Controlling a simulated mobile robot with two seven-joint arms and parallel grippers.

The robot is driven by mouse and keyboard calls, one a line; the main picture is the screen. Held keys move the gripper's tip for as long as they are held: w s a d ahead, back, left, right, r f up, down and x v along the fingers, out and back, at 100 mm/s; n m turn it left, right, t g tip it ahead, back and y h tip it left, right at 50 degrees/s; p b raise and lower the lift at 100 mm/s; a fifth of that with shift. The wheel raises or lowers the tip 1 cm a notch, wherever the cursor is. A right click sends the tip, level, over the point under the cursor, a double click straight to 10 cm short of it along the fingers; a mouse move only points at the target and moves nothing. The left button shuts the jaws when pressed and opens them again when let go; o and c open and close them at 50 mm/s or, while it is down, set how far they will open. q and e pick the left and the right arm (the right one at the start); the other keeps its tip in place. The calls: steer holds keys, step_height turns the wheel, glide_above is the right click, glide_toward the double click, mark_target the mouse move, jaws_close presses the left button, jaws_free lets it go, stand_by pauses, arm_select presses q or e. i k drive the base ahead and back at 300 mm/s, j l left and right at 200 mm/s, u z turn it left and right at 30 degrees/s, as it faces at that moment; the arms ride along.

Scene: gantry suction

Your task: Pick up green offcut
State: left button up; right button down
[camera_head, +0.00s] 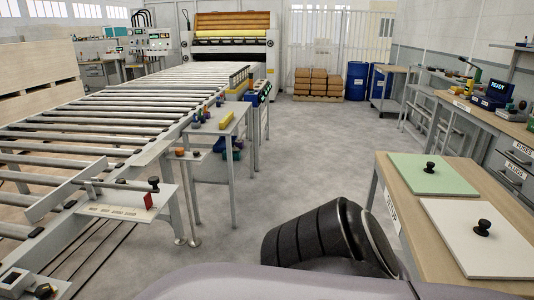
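The green offcut (432,174) is a flat pale green board with a black knob standing on it. It lies flat on the wooden table (394,170) at the right. A white board (470,250) with a similar black knob lies on the same table, nearer to me. Neither of my grippers is in view. A dark ribbed part of my own arm shows at the bottom middle, left of the table and apart from the green offcut.
A long roller conveyor (120,122) fills the left side. A small stand (220,123) with coloured knobs stands beside it. A workbench (490,107) with tools and a "READY" screen (498,87) runs along the right wall. The grey floor (305,140) in the middle is clear.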

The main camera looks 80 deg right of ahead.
mark_target(425, 175)
steer(key=z, duration=3.75)
steer(key=i+j+z, duration=0.45)
steer(key=j, duration=0.15)
steer(key=i+j+z, duration=0.25)
steer(key=j+z, duration=0.2)
steer(key=j, duration=0.25)
steer(key=i+j+z, duration=0.25)
steer(key=j, duration=0.15)
steer(key=j+z, duration=0.2)
steer(key=j, duration=0.2)
steer(key=j+z, duration=0.25)
steer(key=j, duration=0.15)
